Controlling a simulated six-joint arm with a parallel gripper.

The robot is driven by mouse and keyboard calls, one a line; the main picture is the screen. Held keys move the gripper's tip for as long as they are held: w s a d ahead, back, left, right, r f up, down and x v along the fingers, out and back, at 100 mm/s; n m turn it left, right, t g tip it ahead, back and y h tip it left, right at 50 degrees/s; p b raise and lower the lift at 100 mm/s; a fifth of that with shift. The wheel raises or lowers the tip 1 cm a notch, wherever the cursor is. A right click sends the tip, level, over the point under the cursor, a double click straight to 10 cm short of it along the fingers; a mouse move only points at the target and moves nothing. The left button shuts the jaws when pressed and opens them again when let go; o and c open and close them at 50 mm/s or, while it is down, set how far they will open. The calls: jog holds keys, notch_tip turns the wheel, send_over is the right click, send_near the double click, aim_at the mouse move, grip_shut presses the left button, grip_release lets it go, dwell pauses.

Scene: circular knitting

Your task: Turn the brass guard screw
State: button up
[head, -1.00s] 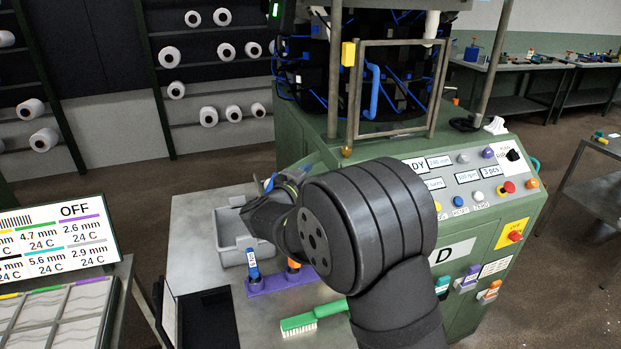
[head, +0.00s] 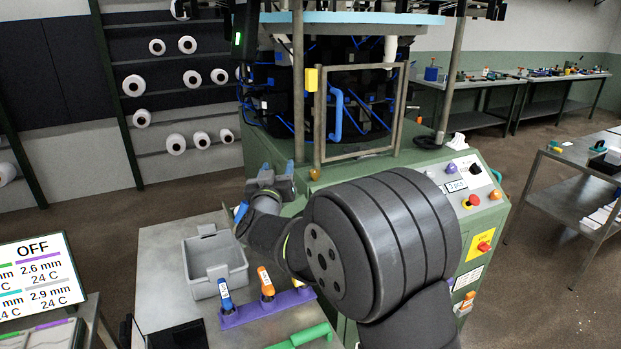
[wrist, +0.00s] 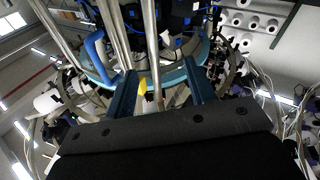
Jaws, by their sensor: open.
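The brass guard screw (head: 314,174) is a small round brass knob at the foot of the guard frame's left post in the head view. The guard (head: 320,125) is a metal bar frame standing upright in front of the machine's dark core, with a blue handle (head: 337,115) and a yellow block (head: 311,80) on its left post. My gripper (head: 277,172) is open and empty, a little left of the screw and apart from it. In the wrist view its two blue fingers (wrist: 162,85) are spread, with the yellow block (wrist: 142,87) showing between them. I cannot make out the screw there.
A grey bin (head: 215,270) and a purple holder (head: 255,309) with blue- and orange-handled tools stand on the bench below my arm. A green-handled brush (head: 300,337) lies nearby. The machine's control panel (head: 470,190) is to the right, partly hidden by my arm.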

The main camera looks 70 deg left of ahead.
notch_tip(320, 180, down, 9)
jog(key=s+d+n+g+h, duration=0.1)
jog(key=n+g+h, duration=0.1)
jog(key=n+g, duration=0.5)
jog(key=s+d+n+g+h, duration=0.2)
jog(key=n+g, duration=0.1)
jog(key=n, duration=0.8)
jog(key=w+d+f+n+t+h, duration=0.2)
jog(key=w+d+f+n+h, duration=0.1)
jog(key=w+d+f+n, duration=0.15)
jog(key=n+t+y, duration=0.6)
jog(key=n, duration=0.6)
send_near(315, 174)
jog(key=x, duration=1)
